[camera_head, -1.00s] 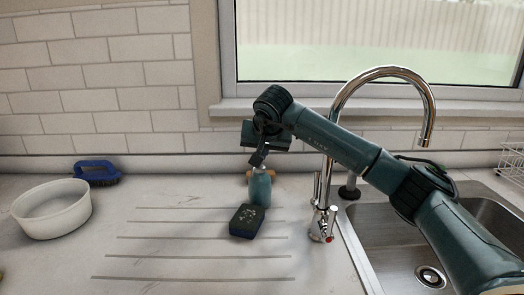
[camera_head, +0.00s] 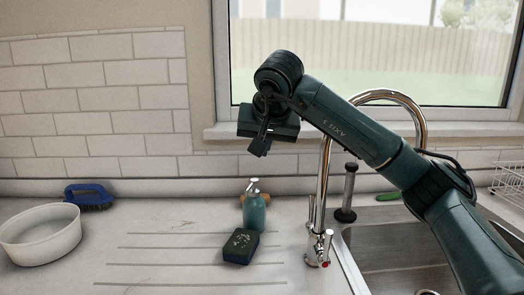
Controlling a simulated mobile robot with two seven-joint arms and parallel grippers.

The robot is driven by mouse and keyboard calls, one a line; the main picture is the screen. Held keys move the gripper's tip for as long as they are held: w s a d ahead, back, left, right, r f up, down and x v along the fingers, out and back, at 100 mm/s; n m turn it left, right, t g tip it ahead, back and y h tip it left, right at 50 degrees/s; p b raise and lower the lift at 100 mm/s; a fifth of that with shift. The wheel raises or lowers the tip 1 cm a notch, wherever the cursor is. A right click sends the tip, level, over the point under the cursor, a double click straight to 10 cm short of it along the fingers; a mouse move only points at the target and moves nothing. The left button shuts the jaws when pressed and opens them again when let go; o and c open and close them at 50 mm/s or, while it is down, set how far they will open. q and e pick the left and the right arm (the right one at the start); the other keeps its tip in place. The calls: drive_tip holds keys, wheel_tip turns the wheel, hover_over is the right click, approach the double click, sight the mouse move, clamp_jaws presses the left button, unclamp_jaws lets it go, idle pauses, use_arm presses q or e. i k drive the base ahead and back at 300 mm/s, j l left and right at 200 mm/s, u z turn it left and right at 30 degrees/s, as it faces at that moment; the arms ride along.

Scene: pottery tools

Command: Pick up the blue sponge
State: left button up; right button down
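The blue sponge (camera_head: 241,246) lies on the grooved white counter, just in front of a teal soap bottle (camera_head: 255,212). Its top is dark with pale specks and its side is blue. My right gripper (camera_head: 260,148) hangs in the air above the bottle and sponge, with its fingers pointing down and clear of both. The fingers show nearly edge-on, so their opening cannot be made out. My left gripper is out of view.
A white bowl (camera_head: 40,237) and a blue brush (camera_head: 88,196) stand at the left. The chrome faucet (camera_head: 325,190), a black-handled tool (camera_head: 347,190) and the sink (camera_head: 400,250) are at the right. The counter between bowl and sponge is free.

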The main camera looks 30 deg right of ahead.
sight(241, 245)
drive_tip(key=k+j, duration=0.2)
drive_tip(key=k, duration=0.3)
drive_tip(key=k+j, duration=0.25)
drive_tip(key=k, duration=0.2)
drive_tip(key=k+j, duration=0.2)
drive_tip(key=k, duration=0.3)
